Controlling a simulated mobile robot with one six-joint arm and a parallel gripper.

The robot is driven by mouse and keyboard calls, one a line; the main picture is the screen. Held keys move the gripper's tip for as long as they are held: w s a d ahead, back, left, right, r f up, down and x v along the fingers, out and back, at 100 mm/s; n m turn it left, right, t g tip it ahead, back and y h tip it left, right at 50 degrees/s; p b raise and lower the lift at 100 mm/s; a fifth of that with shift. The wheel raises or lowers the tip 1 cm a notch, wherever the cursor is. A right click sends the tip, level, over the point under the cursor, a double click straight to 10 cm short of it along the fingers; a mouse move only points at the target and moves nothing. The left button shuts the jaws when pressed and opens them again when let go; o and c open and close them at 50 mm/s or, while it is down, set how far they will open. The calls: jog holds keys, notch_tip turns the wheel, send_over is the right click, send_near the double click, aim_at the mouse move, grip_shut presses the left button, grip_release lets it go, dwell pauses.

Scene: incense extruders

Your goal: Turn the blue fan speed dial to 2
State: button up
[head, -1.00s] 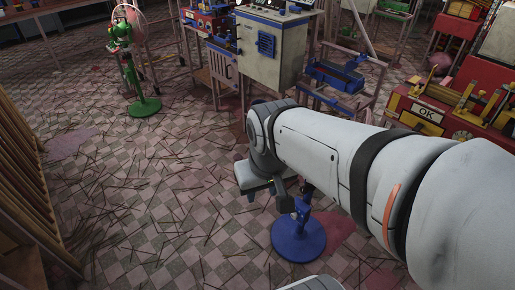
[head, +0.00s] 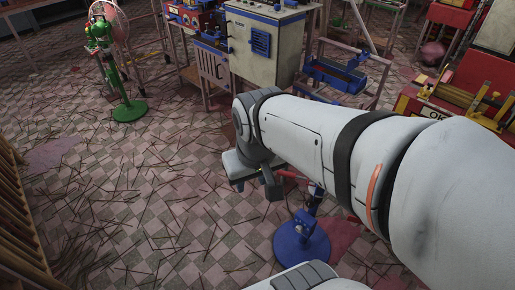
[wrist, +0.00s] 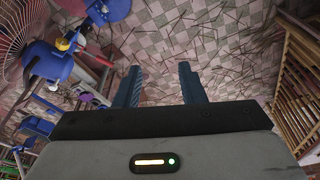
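The blue fan's round base (head: 302,243) and short stem stand on the floor below my arm in the head view; my arm hides its upper part. In the wrist view the fan lies at the left: a wire cage (wrist: 14,40), a blue body (wrist: 48,62) and the blue base (wrist: 108,8) at the top. A small yellow knob-like part (wrist: 63,44) sits on the blue body; I cannot read any setting. My gripper (wrist: 160,86) is open and empty, its two fingers well apart, to the right of the fan body and not touching it.
A green fan (head: 120,85) stands at the upper left. A grey cabinet (head: 268,45) and a blue tray stand (head: 335,75) are behind my arm, and a red machine (head: 455,95) is at right. A wooden slatted rack (head: 15,210) edges the left. The tiled floor holds scattered sticks.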

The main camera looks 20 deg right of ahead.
aim_at(298, 230)
jog(key=shift+o, duration=0.5)
jog(key=o, duration=0.3)
jog(key=d+f+n+g+h+b, duration=0.1)
jog(key=d+f+g+h+b, duration=0.1)
jog(key=f, duration=0.6)
jog(key=shift+w+d+g+b, duration=0.3)
jog(key=shift+d+g+b, duration=0.3)
jog(key=shift+d+b, duration=0.45)
jog(key=w+d+f+n+g+h+b, duration=0.25)
jog(key=d+f+h+b, duration=0.2)
jog(key=f, duration=0.45)
jog(key=w+d+f+n+g+h+b, duration=0.1)
jog(key=w+d+f+n+h+b, duration=0.25)
jog(key=f, duration=0.55)
jog(key=w+d+f+n+g+h+b, duration=0.1)
jog(key=d+f+n+g+h+b, duration=0.1)
jog(key=d+f+h+b, duration=0.45)
notch_tip(298, 230, down, 37)
jog(key=w+d+n+t+b, duration=0.1)
jog(key=w+n+t+b, duration=0.2)
jog(key=n+t+b, duration=0.85)
jog(key=w+d+n, duration=0.1)
jog(key=d, duration=0.1)
jog(key=d+n+t, duration=0.1)
jog(key=d, duration=0.2)
jog(key=w+d+n+p, duration=0.1)
jog(key=d, duration=0.1)
jog(key=shift+w+d+r, duration=0.15)
jog(key=shift+w+r, duration=0.05)
jog(key=shift+w, duration=0.1)
